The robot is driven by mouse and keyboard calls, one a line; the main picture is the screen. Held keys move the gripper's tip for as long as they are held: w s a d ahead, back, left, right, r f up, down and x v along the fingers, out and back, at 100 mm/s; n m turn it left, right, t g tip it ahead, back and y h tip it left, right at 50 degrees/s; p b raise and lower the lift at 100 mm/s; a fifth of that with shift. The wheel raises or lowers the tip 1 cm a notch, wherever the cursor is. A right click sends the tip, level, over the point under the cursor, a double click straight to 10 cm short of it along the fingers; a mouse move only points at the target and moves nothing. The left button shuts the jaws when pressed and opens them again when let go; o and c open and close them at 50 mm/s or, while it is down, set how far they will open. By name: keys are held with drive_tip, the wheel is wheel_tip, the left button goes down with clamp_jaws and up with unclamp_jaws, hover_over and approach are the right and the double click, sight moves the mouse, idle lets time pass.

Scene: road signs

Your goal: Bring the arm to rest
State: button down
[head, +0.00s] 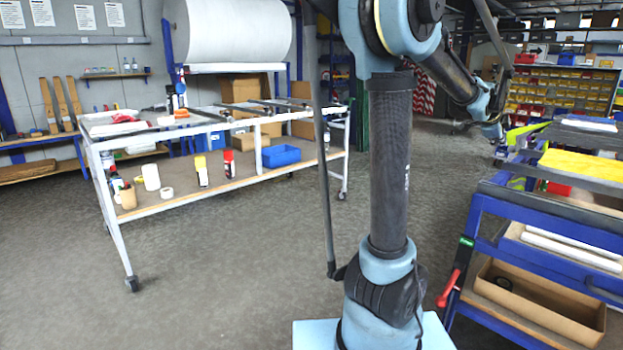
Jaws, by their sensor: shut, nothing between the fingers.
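My arm stands upright in the middle of the head view, and its forearm reaches back and to the right. My gripper (501,152) is small and dark at the far end of the arm, by the left edge of the right-hand cart (490,190). It looks shut, with nothing seen in it. The fine shape of its fingers is hard to make out.
A yellow sheet (585,164) lies on the right-hand cart, with a cardboard box (540,300) below. A white-framed trolley (225,185) with bottles and a blue bin (281,156) stands at left. The grey floor (230,270) between is clear.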

drive_tip(key=s+a+f+n+y, duration=0.2)
drive_tip(key=a+f+n, duration=0.2)
drive_tip(key=a, duration=0.7)
drive_tip(key=s+a+f+n+y, duration=0.1)
drive_tip(key=a+f+n, duration=0.25)
drive_tip(key=a, duration=0.65)
drive_tip(key=s+a+f+n+y, duration=0.25)
drive_tip(key=a+n, duration=0.25)
drive_tip(key=a, duration=0.6)
drive_tip(key=s+a+f+n+g+y, duration=0.3)
drive_tip(key=s+a+f+n, duration=1)
drive_tip(key=s+a+f, duration=0.2)
drive_tip(key=s+a, duration=0.2)
drive_tip(key=a, duration=0.1)
drive_tip(key=shift+s+a+f+g, duration=0.15)
drive_tip(key=shift+s+f+g, duration=0.2)
drive_tip(key=shift+s+g, duration=0.05)
